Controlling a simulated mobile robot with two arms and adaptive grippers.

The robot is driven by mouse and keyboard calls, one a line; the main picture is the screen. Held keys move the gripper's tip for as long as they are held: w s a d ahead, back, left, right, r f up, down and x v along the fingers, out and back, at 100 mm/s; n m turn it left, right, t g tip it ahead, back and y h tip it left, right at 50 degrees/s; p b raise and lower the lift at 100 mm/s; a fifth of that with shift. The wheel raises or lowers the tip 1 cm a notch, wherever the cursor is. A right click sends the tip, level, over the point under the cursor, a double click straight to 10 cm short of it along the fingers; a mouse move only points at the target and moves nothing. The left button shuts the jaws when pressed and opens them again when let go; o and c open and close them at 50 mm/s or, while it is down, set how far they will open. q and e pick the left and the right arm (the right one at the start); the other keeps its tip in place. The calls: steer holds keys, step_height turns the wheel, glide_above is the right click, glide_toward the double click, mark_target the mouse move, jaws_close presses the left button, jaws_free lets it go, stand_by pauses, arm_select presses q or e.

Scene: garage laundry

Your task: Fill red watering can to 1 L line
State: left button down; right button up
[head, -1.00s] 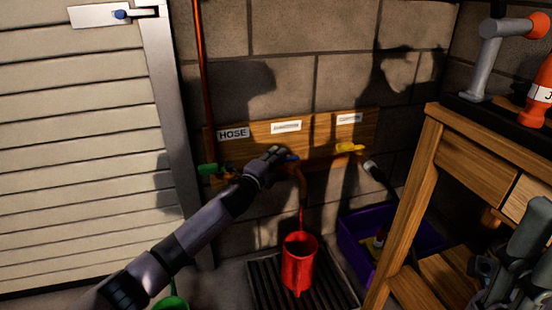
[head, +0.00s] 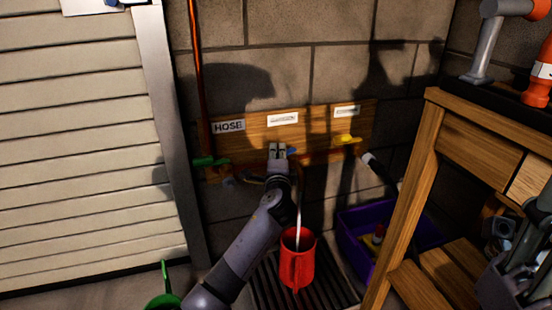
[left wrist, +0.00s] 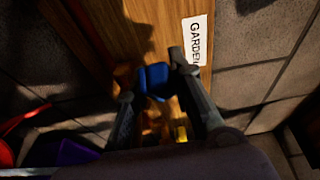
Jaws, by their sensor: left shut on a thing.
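The red watering can (head: 297,262) stands upright on the dark floor grate, its mouth under the middle tap. A thin pale stream, seemingly water, falls from the tap into the can. The water level and the 1 L line cannot be made out. My left gripper (head: 278,151) is at the middle tap, shut on its blue handle (head: 292,152). In the left wrist view, the blue handle (left wrist: 153,80) sits between the fingers, below a label reading GARDEN (left wrist: 195,40). Grey parts of my right arm show at the lower right; its jaws are unclear.
A green tap handle (head: 211,161) under the HOSE label is left, a yellow one (head: 345,139) right. A purple bin (head: 352,245) stands right of the grate (head: 335,292). A wooden workbench (head: 425,170) fills the right. A green can (head: 163,301) is at lower left.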

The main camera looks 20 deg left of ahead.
arm_select(q)
steer(key=shift+r, duration=0.5)
steer(key=c, duration=1.5)
jaws_free()
steer(key=shift+c, duration=0.2)
steer(key=shift+f, duration=0.1)
steer(key=shift+f, duration=0.15)
steer(key=shift+s+d+f, duration=0.1)
steer(key=shift+s+d, duration=0.15)
steer(key=shift+s, duration=0.3)
steer(key=v, duration=1.1)
